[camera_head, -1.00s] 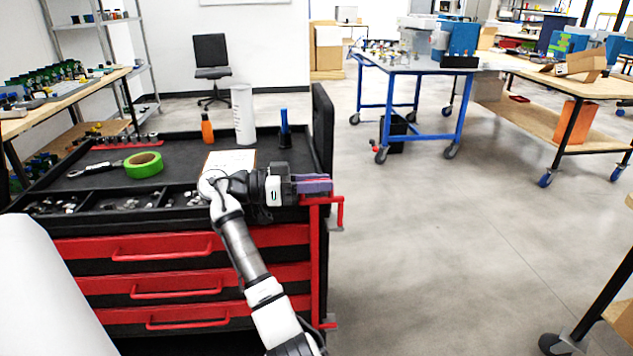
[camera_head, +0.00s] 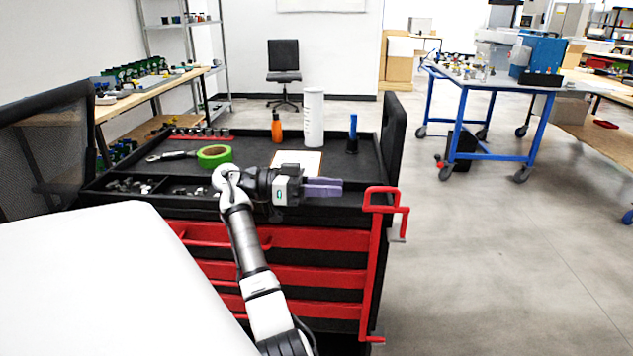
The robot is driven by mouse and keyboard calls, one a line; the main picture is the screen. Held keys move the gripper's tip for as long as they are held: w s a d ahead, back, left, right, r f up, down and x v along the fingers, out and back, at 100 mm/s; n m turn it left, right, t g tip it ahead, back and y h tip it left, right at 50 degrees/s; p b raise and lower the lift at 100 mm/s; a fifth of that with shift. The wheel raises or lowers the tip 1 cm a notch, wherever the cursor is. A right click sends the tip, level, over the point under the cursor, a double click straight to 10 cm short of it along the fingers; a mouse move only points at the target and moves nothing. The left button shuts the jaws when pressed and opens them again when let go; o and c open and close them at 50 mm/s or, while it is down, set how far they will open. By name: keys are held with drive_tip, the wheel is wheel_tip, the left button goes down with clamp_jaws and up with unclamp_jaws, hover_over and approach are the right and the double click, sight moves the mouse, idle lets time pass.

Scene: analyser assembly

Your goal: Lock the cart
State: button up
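The cart is a black tool cart with red drawers (camera_head: 310,270) at the centre left. A red upright locking bar (camera_head: 374,265) runs down the right end of its drawer fronts, with a red looped handle (camera_head: 404,213) at its top right. My gripper (camera_head: 325,187) has purple fingers pointing right, in front of the cart's top edge. The fingertips are a short gap left of the bar's top, apart from it in the picture. The fingers show side-on, so their opening is not visible. The drawers look closed; parts of them are hidden by my arm.
On the cart top are green tape (camera_head: 213,155), an orange bottle (camera_head: 277,128), a white cylinder (camera_head: 313,118) and a blue tool (camera_head: 352,135). A black mesh-backed chair (camera_head: 45,140) stands close at left. Open floor (camera_head: 480,270) lies right of the cart; a blue-legged table (camera_head: 490,90) stands behind.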

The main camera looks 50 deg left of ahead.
drive_tip(key=shift+v, duration=1.3)
